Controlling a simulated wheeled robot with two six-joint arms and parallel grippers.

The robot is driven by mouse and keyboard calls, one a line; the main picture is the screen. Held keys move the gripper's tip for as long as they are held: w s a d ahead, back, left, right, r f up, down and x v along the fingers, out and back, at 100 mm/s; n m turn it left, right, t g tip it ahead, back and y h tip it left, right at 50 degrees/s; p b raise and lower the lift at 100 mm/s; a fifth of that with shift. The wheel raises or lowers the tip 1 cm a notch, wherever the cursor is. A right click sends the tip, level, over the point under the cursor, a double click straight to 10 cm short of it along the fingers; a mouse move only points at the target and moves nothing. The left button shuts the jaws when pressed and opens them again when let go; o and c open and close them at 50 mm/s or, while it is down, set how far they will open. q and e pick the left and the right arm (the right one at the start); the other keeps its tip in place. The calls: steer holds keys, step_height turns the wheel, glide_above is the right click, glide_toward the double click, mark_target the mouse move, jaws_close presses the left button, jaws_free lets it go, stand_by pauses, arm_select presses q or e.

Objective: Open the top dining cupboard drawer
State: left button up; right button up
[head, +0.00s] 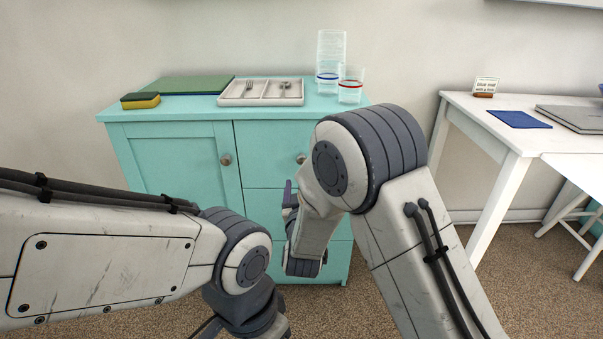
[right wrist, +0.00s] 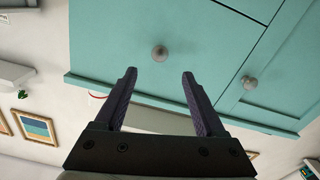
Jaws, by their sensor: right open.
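The turquoise dining cupboard (head: 180,112) stands against the wall. Its top drawer (head: 262,140), on the right side below the countertop, looks shut, with a round grey knob (head: 301,158). In the right wrist view, which looks upside down, the drawer knob (right wrist: 159,53) sits just beyond and between the fingertips of my right gripper (right wrist: 159,74). That gripper is open and empty, apart from the knob. In the head view my right arm hides most of it and part of the drawer. My left arm reaches in low at the left; its gripper is mostly out of frame.
A left door with its own knob (head: 226,159) is beside the drawers. On top are a cutlery tray (head: 261,102), a sponge (head: 140,101), a green board (head: 190,85) and clear cups (head: 350,86). A white desk (head: 515,132) stands at the right.

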mark_target(301, 162)
steer(key=w+b, duration=0.2)
steer(key=w, duration=0.7)
steer(key=shift+w, duration=0.35)
jaws_close()
steer(key=shift+a, duration=0.1)
stand_by(0.8)
